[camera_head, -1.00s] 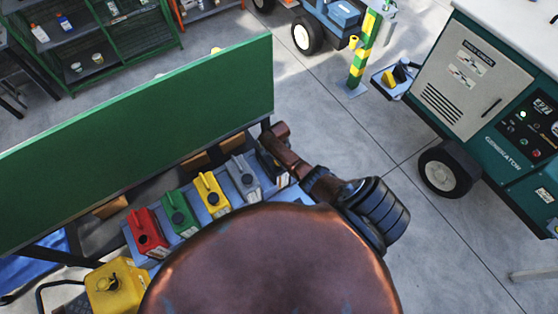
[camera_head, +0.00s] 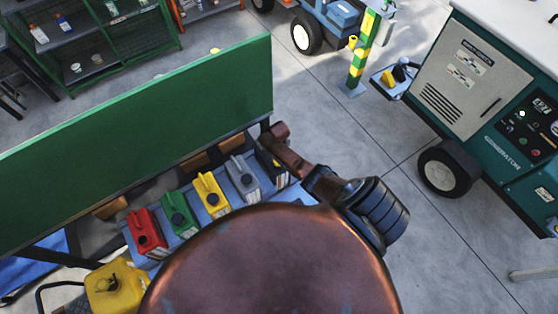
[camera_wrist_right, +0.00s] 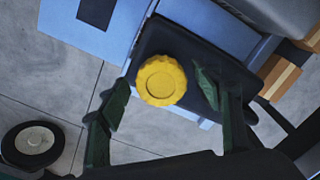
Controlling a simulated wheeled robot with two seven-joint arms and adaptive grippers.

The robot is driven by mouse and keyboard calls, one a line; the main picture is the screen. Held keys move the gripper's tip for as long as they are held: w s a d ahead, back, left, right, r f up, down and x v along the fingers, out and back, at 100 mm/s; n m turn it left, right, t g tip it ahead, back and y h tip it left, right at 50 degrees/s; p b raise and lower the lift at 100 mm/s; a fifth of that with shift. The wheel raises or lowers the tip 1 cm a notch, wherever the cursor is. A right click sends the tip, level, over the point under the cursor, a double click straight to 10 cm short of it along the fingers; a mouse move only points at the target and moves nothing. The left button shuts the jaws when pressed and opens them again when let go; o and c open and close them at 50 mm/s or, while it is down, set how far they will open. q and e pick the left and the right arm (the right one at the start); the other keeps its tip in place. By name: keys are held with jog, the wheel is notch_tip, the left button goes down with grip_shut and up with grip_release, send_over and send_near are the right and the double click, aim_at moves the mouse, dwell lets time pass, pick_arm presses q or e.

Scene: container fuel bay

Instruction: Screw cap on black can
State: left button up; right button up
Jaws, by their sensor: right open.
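The black can (camera_wrist_right: 190,45) lies below my right gripper in the right wrist view. A yellow ridged cap (camera_wrist_right: 161,80) sits over the can's top; whether it is threaded on cannot be told. My right gripper (camera_wrist_right: 163,92) is open, with one dark green finger on each side of the cap. The left finger stands apart from the cap; the right finger is close to its edge. In the head view the black can (camera_head: 269,163) is at the right end of the row of cans, partly hidden by my arm. My left gripper is not in view.
Red (camera_head: 146,235), green (camera_head: 180,214), yellow (camera_head: 211,194) and grey (camera_head: 244,177) cans stand left of the black can. A tall green panel (camera_head: 150,140) rises behind them. A larger yellow can (camera_head: 115,290) is at lower left.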

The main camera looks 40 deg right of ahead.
jog(key=n, duration=0.4)
jog(key=shift+n, duration=0.4)
jog(key=n, duration=0.2)
jog(key=shift+n, duration=0.4)
jog(key=n, duration=0.4)
jog(key=shift+n, duration=0.3)
jog(key=n, duration=0.3)
jog(key=n+b, duration=0.1)
jog(key=n, duration=0.5)
jog(key=shift+d+n, duration=0.1)
jog(key=shift+n, duration=0.2)
jog(key=n+b, duration=0.1)
jog(key=n, duration=0.4)
jog(key=shift+c, duration=0.2)
